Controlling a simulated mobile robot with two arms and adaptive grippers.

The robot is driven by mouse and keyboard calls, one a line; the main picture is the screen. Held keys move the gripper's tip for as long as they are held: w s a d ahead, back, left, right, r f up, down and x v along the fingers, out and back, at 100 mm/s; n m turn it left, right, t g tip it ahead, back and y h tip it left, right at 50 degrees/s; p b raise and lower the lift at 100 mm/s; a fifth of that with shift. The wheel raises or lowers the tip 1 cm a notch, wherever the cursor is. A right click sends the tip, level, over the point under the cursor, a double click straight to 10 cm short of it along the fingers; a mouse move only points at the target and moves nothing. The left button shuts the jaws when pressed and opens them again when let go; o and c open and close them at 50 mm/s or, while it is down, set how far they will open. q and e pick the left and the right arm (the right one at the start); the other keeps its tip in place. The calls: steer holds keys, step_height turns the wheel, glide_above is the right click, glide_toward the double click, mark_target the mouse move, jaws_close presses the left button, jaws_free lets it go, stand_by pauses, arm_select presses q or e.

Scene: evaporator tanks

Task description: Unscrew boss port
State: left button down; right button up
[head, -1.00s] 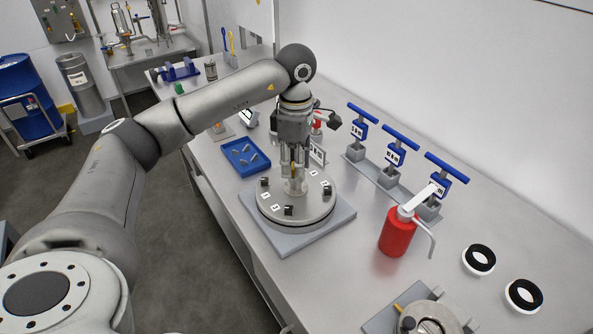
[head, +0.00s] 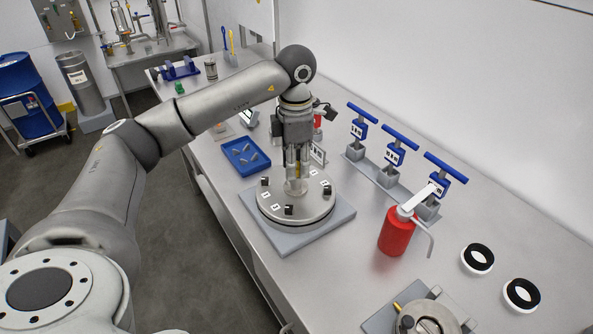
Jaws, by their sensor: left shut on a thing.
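A round metal plate (head: 268,213) with several black fittings and small white labels lies on a grey square base (head: 325,228) on the bench. A short pale boss port (head: 296,187) stands at its middle. My left gripper (head: 297,176) points straight down over the middle of the plate. Its fingers are shut on a brass-coloured piece (head: 297,170) at the top of the port. Whether that piece is still seated on the port cannot be told. My right gripper is not in view.
A blue tray (head: 228,145) with small parts lies left of the plate. Blue T-handled tools (head: 394,153) stand in grey holders at the right. A red pump bottle (head: 396,232) and two black-and-white rings (head: 477,259) are nearer. Another metal fitting (head: 425,318) sits at the front edge.

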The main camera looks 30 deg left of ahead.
arm_select(q)
steer(key=n, duration=0.5)
steer(key=shift+p, duration=0.4)
steer(key=n+p, duration=0.1)
steer(key=n, duration=0.4)
stand_by(0.4)
steer(key=shift+r+n, duration=0.1)
steer(key=shift+n, duration=0.9)
steer(key=shift+n+p, duration=0.5)
steer(key=shift+n, duration=1.2)
